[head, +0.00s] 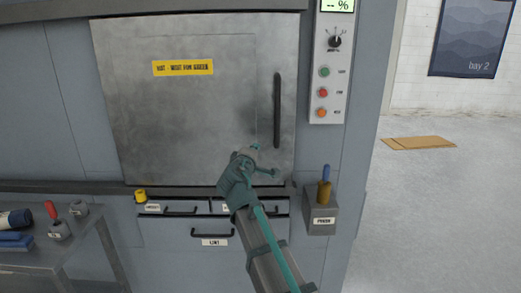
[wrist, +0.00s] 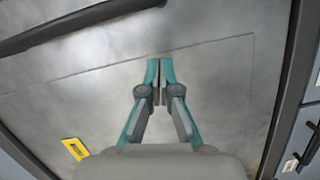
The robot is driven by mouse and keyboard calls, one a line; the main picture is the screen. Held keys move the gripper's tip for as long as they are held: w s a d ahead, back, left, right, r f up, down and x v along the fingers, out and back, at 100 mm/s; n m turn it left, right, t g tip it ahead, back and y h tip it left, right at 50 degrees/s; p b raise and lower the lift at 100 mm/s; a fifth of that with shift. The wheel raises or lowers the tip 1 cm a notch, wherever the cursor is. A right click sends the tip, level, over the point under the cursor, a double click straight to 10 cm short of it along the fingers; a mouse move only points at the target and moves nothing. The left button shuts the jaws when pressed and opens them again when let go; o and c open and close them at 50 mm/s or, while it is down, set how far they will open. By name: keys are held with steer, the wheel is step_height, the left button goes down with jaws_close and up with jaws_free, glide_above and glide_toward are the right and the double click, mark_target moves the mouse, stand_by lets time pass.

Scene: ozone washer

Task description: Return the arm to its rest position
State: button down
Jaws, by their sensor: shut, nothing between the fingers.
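My arm (head: 265,245) reaches up from the bottom of the head view, its end in front of the lower right part of the grey metal washer door (head: 190,110). My gripper (wrist: 159,68) shows clearly in the wrist view, its two teal fingers together and empty, with the door's surface behind them. I cannot tell whether the fingertips touch the door. The door looks closed. Its dark vertical handle (head: 277,110) is up and to the right of the arm's end in the head view, and crosses the upper left of the wrist view (wrist: 70,27).
A control panel (head: 331,75) with a knob and coloured buttons is right of the door. Small drawers (head: 180,211) sit below it. A holder (head: 321,218) with a blue-handled tool stands at right, a side table (head: 60,258) with tools at left. The floor at right is mostly clear.

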steer(key=v, duration=0.5)
steer(key=s+d+f+m+g+y, duration=0.15)
steer(key=s+f+g, duration=0.3)
steer(key=f, duration=1.15)
steer(key=s+d+f+m+g, duration=0.35)
steer(key=s+f, duration=0.25)
steer(key=f, duration=1)
steer(key=s+d+f+m+g+y, duration=0.15)
steer(key=s+f+g, duration=0.35)
steer(key=f, duration=1.1)
steer(key=s+d+f+m+g, duration=0.2)
steer(key=s+d+f+g, duration=0.1)
steer(key=s+f, duration=0.45)
steer(key=s+d+f+m+g, duration=0.1)
steer(key=s+d+f+g, duration=0.1)
steer(key=s+f, duration=0.55)
steer(key=s+d+f+m+g+y, duration=0.1)
steer(key=s+f, duration=0.3)
steer(key=s, duration=0.8)
steer(key=s+d+f+m+g+p, duration=0.1)
steer(key=s+d+f+m+g, duration=0.1)
steer(key=s, duration=1)
step_height(320, 180, down, 3)
steer(key=d+g, duration=0.1)
steer(key=g, duration=0.1)
steer(key=shift+d+g+y, duration=0.25)
steer(key=shift+g+y, duration=0.05)
steer(key=shift+y, duration=0.1)
steer(key=shift+s, duration=0.1)
